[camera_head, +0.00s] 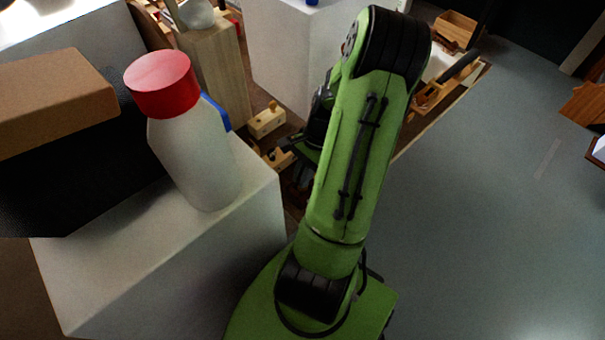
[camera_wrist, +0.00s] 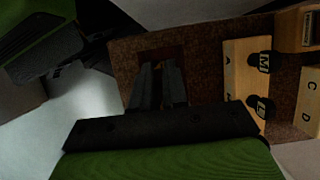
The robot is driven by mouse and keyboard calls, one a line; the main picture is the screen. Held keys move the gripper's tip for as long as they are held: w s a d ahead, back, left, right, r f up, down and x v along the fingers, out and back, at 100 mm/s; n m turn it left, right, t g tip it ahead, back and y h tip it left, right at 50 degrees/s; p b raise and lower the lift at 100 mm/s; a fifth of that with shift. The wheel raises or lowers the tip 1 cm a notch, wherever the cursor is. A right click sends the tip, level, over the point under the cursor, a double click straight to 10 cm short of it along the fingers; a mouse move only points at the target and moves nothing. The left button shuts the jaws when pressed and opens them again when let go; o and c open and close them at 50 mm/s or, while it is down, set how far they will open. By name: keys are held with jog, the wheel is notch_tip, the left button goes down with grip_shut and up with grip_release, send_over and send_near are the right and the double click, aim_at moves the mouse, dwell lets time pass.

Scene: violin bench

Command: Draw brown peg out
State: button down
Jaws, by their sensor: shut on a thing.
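My gripper (camera_wrist: 165,68) shows in the wrist view with its two dark fingers close together over the dark brown bench top (camera_wrist: 205,55). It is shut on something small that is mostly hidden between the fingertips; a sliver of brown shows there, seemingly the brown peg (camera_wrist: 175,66). I cannot tell whether the peg still sits in a hole. In the head view my gripper (camera_head: 287,150) is partly hidden behind my green arm, close to a light wooden block (camera_head: 267,121).
Another block (camera_wrist: 309,100) marked C and D is farther right. In the head view a white bottle (camera_head: 190,150) with a red cap stands on a white plinth (camera_head: 180,270).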

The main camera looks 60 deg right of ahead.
jog(key=shift+r+p, duration=1.75)
jog(key=shift+r, duration=0.15)
notch_tip(320, 180, up, 7)
jog(key=p, duration=0.6)
jog(key=shift+p, duration=0.4)
